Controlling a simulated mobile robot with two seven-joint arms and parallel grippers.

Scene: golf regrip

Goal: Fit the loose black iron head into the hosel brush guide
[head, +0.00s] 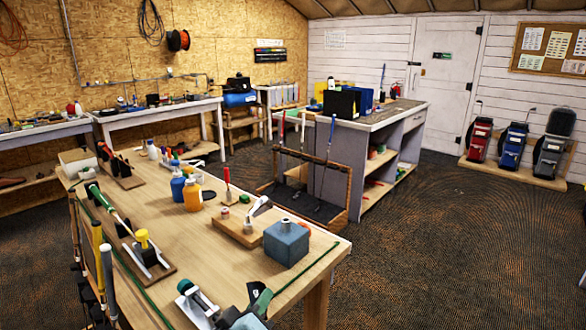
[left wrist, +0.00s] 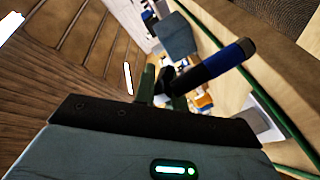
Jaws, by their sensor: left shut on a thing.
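My left gripper (head: 264,296) is low in the head view, over the near edge of the workbench. In the left wrist view its dark green fingers (left wrist: 164,85) are shut on a blue and black piece (left wrist: 212,66). This piece has a blue barrel with a dark end and a black part between the fingers. I cannot tell for sure whether it is the black iron head. A wooden board with a pale metal fitting (head: 259,206) is on the bench, beyond the gripper; I cannot tell whether it is the hosel brush guide. My right gripper is out of view.
A grey-blue block (head: 287,243) stands near the bench's right corner. A white plate with a dark fitting (head: 195,303) is at the near edge, left of the gripper. Blue (head: 178,187) and orange (head: 193,195) bottles stand farther back. Bare wood (head: 190,240) lies between.

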